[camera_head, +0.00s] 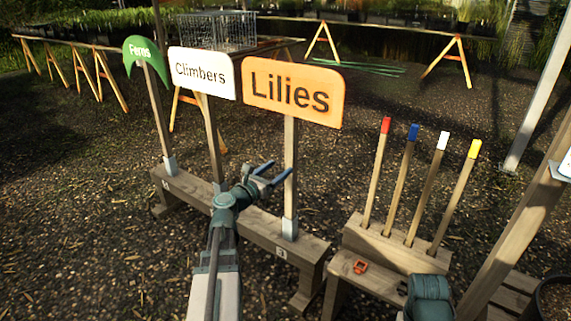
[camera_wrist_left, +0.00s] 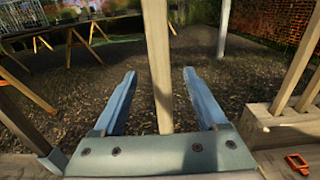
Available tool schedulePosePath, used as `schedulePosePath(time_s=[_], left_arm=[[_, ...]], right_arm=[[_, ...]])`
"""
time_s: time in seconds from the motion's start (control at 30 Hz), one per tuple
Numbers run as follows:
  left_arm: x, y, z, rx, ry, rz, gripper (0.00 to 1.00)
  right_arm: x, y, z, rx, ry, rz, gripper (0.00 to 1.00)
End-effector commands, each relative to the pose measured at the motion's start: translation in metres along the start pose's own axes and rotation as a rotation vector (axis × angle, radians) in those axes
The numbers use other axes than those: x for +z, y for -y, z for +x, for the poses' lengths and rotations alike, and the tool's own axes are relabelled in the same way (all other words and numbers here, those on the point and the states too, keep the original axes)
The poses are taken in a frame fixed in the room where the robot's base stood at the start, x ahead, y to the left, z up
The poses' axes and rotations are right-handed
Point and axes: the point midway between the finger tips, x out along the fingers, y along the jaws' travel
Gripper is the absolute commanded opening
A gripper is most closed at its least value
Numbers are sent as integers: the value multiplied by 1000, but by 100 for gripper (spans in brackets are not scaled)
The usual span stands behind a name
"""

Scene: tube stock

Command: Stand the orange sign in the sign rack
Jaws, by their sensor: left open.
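The orange sign (camera_head: 293,92), lettered "Lilies", stands upright on a wooden post (camera_head: 290,180). The post's foot is in a metal socket at the right end of the wooden sign rack (camera_head: 256,228). My left gripper (camera_head: 278,169) is open, with its fingertips close to the post at mid-height. In the left wrist view the post (camera_wrist_left: 158,65) shows between the two open fingers (camera_wrist_left: 160,73). I cannot tell whether the fingers reach around it or touch it.
The white "Climbers" sign (camera_head: 202,73) and green "Ferns" sign (camera_head: 146,51) stand in the same rack to the left. A wooden stand (camera_head: 384,247) with several colour-tipped stakes is on the right, with an orange clip (camera_head: 360,267) on its lower ledge. Gravel ground behind is mostly open.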

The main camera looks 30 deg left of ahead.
Motion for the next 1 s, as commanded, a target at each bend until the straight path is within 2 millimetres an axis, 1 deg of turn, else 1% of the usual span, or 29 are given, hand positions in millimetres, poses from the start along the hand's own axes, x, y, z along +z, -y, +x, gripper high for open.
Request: schedulePosePath(time_s=[0.03, 0.2, 0.3, 0.4, 0.6, 1.0], left_arm=[[0, 2, -16, 3, 0, 0, 75], [0, 1, -48, 2, 0, 0, 75], [0, 1, -62, 2, 0, 0, 75], [0, 0, -72, 2, 0, 0, 75], [0, 0, -79, -1, 0, 0, 75], [0, 0, -79, 0, 0, 0, 75]], right_arm=[[0, 0, 0, 0, 0, 0, 50], [0, 0, 0, 0, 0, 0, 50], [0, 0, 0, 0, 0, 0, 50], [0, 0, 0, 0, 0, 0, 50], [0, 0, 0, 0, 0, 0, 50], [0, 0, 0, 0, 0, 0, 50]])
